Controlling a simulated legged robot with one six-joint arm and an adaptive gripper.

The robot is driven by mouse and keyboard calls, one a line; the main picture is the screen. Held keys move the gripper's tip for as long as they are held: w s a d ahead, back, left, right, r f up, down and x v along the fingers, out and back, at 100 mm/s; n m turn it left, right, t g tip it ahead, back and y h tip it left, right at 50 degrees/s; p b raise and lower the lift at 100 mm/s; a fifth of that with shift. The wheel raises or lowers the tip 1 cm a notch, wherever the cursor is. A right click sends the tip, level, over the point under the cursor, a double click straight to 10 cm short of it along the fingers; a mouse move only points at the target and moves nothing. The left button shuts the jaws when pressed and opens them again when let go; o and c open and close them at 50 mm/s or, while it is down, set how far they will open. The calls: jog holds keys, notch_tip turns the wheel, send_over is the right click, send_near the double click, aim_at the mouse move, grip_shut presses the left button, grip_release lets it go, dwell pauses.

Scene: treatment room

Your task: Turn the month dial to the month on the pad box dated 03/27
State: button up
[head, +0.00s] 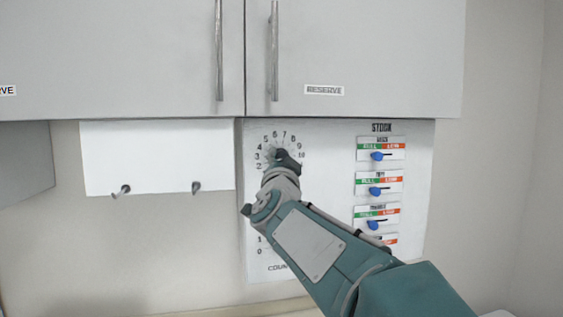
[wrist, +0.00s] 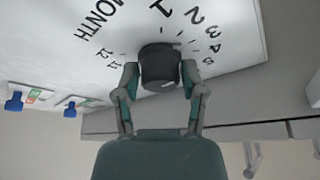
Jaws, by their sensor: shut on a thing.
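The month dial is a dark round knob (wrist: 160,65) on a white board, under the word MONTH, with printed numbers around it in the wrist view. My gripper (wrist: 160,82) has one finger on each side of the knob and is shut on it. In the head view my gripper (head: 283,163) is at the upper dial, and my wrist hides its lower part. Numbers such as 5, 6 and 7 show above it. I cannot tell which number the knob points to. No pad box dated 03/27 is in view.
The white board (head: 335,150) also carries stock sliders with blue knobs (head: 376,156) at its right. A second scale below the dial is partly hidden by my arm. Grey cabinets (head: 355,50) hang above. A white panel with hooks (head: 158,155) is at the left.

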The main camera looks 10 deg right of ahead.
jog(key=shift+m+g+h, duration=0.5)
jog(key=shift+m, duration=0.9)
jog(key=o, duration=1.2)
jog(key=shift+w, duration=0.1)
jog(key=shift+c, duration=0.2)
jog(key=v, duration=1.2)
jog(key=shift+a, duration=0.15)
